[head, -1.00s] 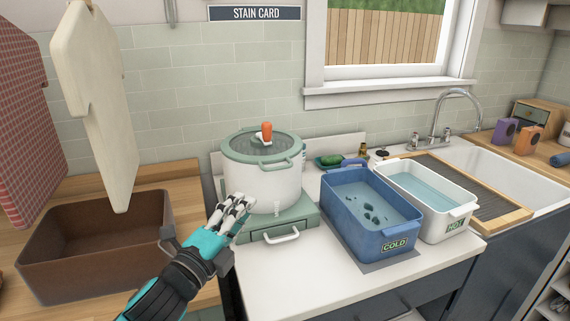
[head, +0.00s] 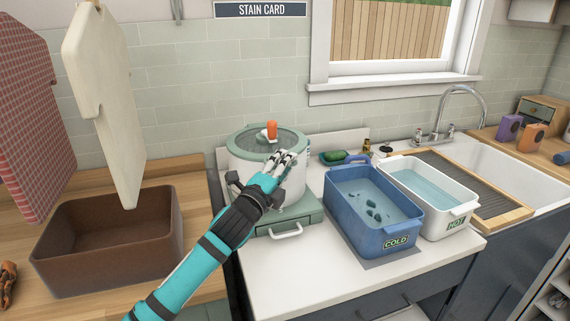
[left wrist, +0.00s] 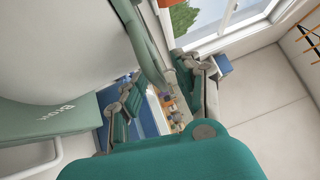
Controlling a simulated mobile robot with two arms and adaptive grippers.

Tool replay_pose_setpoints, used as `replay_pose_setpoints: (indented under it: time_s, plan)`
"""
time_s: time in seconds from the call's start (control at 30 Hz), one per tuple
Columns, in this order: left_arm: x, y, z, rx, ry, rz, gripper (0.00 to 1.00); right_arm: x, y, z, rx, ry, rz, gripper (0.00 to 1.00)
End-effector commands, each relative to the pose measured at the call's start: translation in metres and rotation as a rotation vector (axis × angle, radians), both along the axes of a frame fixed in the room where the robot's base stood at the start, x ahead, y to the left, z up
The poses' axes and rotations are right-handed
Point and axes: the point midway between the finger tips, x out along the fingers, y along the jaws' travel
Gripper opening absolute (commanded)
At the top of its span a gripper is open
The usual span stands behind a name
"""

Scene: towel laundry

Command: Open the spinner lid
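The spinner (head: 243,178) is a white drum on a green base (head: 300,212) in the middle of the head view. Its green-rimmed clear lid (head: 247,140) lies closed on top, with an upright orange knob (head: 271,128) on it. My left gripper (head: 285,158) is at the lid's front right edge and hides the small rim handle there. In the left wrist view, the fingers (left wrist: 157,85) are spread apart, with the green lid rim (left wrist: 140,40) close to or between them. I cannot tell whether they touch it. My right gripper is out of view.
A blue COLD tub (head: 345,212) and a white HOT tub (head: 459,218) of water stand to the right, before the sink (head: 480,160). The white counter front is clear.

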Motion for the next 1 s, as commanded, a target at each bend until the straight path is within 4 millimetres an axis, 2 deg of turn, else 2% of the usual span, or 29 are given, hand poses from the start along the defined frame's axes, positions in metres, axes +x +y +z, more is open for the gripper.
replay_pose_setpoints:
  time_s: [0.33, 0.57, 0.6, 1.0]
  plan:
    - [0.0033, -0.0016, -0.0002, 0.000, 0.001, 0.000, 0.31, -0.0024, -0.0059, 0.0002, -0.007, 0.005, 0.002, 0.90]
    - [0.0032, -0.0016, -0.0002, 0.000, 0.001, 0.000, 0.01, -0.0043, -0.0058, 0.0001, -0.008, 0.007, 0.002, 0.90]
    - [0.0031, -0.0015, -0.0003, 0.000, 0.001, 0.000, 0.00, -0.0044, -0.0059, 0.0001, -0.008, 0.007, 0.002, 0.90]
    - [0.0031, -0.0013, -0.0018, 0.002, 0.003, 0.001, 0.00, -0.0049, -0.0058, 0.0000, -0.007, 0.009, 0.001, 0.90]
